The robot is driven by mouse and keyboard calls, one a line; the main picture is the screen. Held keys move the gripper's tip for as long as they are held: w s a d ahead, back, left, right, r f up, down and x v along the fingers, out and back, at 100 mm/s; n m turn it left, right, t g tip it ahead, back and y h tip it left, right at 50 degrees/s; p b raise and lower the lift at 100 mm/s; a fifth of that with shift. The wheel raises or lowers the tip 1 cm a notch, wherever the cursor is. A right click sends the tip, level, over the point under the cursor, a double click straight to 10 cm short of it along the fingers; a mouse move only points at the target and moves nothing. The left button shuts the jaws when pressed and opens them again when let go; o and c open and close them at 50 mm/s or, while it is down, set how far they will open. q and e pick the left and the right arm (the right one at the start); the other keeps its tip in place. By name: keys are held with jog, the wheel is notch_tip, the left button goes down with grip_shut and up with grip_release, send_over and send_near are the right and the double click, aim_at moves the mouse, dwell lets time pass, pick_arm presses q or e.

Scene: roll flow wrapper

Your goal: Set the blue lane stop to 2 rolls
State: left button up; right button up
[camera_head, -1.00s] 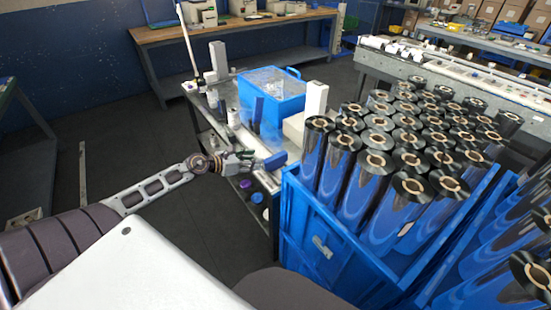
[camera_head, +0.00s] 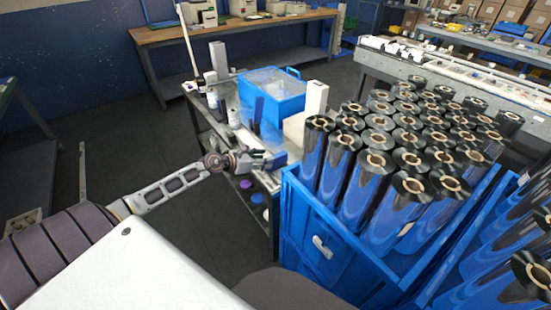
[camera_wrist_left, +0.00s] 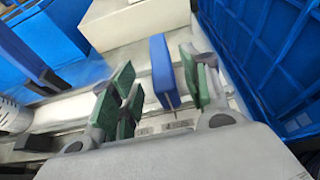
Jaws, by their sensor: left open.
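The blue lane stop (camera_wrist_left: 162,70) is an upright blue plate on a light metal rail with small markings at its foot, seen in the left wrist view. It also shows in the head view (camera_head: 280,159) at the machine's near right end. My left gripper (camera_head: 268,160) is open; in the wrist view its green-padded fingers (camera_wrist_left: 157,76) appear on either side of the stop, with gaps on both sides. I cannot tell whether the pads touch it. My right gripper is not in view.
A blue crate (camera_head: 303,228) of black-and-blue rolls (camera_head: 372,180) stands close to the right of the gripper. A blue bin (camera_head: 288,100) and a white block (camera_head: 315,98) stand behind it. A dark blue upright plate (camera_wrist_left: 25,50) is at left in the wrist view.

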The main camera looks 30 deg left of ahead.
aim_at(276, 156)
pick_arm(q)
jog(key=shift+x, duration=3.3)
jog(key=shift+r, duration=0.1)
grip_shut()
